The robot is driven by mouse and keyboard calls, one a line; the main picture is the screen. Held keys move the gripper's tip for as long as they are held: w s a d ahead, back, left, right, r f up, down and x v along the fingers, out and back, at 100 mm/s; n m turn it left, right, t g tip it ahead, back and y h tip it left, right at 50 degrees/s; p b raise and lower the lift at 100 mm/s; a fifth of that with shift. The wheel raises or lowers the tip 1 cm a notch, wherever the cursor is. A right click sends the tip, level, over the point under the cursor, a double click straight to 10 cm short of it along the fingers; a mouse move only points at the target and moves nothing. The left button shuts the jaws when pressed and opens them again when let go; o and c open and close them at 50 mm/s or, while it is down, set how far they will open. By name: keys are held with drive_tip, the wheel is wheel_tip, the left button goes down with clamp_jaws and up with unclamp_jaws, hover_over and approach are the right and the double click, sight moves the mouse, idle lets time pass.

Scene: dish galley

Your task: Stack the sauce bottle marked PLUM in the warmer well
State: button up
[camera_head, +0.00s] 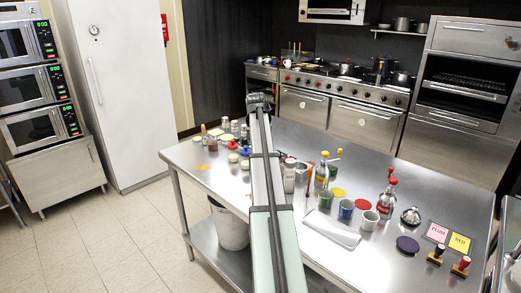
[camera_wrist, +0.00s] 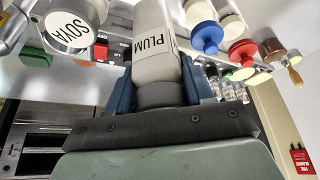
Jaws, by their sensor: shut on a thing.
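My gripper (camera_wrist: 158,88) is shut on the white sauce bottle marked PLUM (camera_wrist: 154,40), with blue fingers on both sides of it near its dark grey end. The word PLUM is readable along its side in the wrist view; its far end runs out of the picture. In the head view my arm crosses the middle of the steel table, and I cannot make out the gripper or the held bottle there. I cannot pick out the warmer well in either view. A round white top marked SOYA (camera_wrist: 68,28) is left of the held bottle in the wrist view.
The steel table (camera_head: 390,262) holds cups, sauce bottles with red caps (camera_head: 387,200), a white tray (camera_head: 332,229) and a pink card marked PLUM (camera_head: 438,232). Blue-topped (camera_wrist: 205,36) and red-topped (camera_wrist: 242,52) items are right of the bottle. A stove range (camera_head: 350,105) stands behind.

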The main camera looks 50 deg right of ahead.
drive_tip(key=r, duration=0.3)
drive_tip(key=shift+s+d, duration=0.2)
drive_tip(key=shift+d, duration=0.05)
drive_tip(key=s+d+r+m+g, duration=0.1)
drive_tip(key=s+d+m, duration=0.4)
drive_tip(key=s+d, duration=0.6)
drive_tip(key=shift+s+d+r+m+g+h, duration=0.2)
drive_tip(key=shift+s+r+m+g+h, duration=0.1)
drive_tip(key=shift+g+h, duration=0.15)
drive_tip(key=m, duration=0.1)
drive_tip(key=s+m+g, duration=0.1)
drive_tip(key=shift+m, duration=0.3)
drive_tip(key=shift+m+g, duration=0.25)
drive_tip(key=shift+m, duration=0.15)
drive_tip(key=shift+a+f, duration=0.15)
drive_tip(key=shift+f, duration=4.95)
drive_tip(key=shift+f, duration=0.25)
